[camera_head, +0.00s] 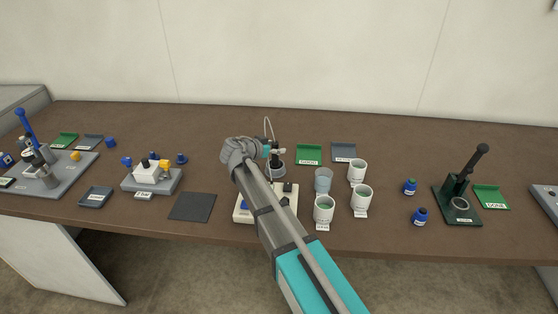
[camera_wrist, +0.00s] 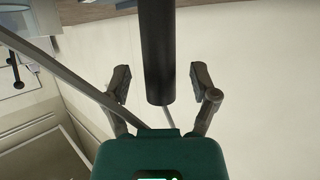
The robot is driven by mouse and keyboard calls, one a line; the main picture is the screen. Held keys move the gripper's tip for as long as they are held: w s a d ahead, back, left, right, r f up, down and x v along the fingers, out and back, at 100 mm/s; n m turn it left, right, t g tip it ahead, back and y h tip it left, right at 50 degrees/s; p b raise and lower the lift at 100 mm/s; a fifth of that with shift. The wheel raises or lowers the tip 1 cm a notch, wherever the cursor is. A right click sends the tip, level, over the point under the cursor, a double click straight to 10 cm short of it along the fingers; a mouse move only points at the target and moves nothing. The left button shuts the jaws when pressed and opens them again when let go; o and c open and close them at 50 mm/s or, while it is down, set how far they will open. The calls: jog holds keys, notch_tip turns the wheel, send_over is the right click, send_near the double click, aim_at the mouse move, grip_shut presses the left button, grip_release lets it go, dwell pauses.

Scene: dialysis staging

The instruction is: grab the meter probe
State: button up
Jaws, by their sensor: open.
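The meter probe (camera_wrist: 157,50) shows in the wrist view as a black cylinder between the two fingers, with a thin cable at its lower end. My gripper (camera_wrist: 161,78) is open, one finger on each side of the probe, with visible gaps. In the head view my gripper (camera_head: 275,151) is at the back of the cream meter (camera_head: 243,215), over a dark round holder (camera_head: 277,170). A thin pale cable (camera_head: 268,124) loops up there. My arm covers much of the meter, and the probe's body is hard to make out in the head view.
White cups (camera_head: 361,197) and a grey-blue cup (camera_head: 323,180) stand close on the right. A green mat (camera_head: 308,154) and a dark mat (camera_head: 343,152) lie behind them. A dark pad (camera_head: 192,207) lies on the left.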

aim_at(275, 142)
grip_shut()
jog(key=shift+r, duration=0.15)
dwell(0.4)
notch_tip(275, 142, up, 3)
jog(key=p, duration=0.3)
jog(key=s+d+r+p, duration=0.4)
jog(key=s+r+p, duration=0.5)
jog(key=s, duration=0.4)
jog(key=shift+s+r+p, duration=0.2)
jog(key=shift+r+p, duration=0.15)
jog(key=shift+p, duration=0.15)
jog(key=shift+d, duration=0.1)
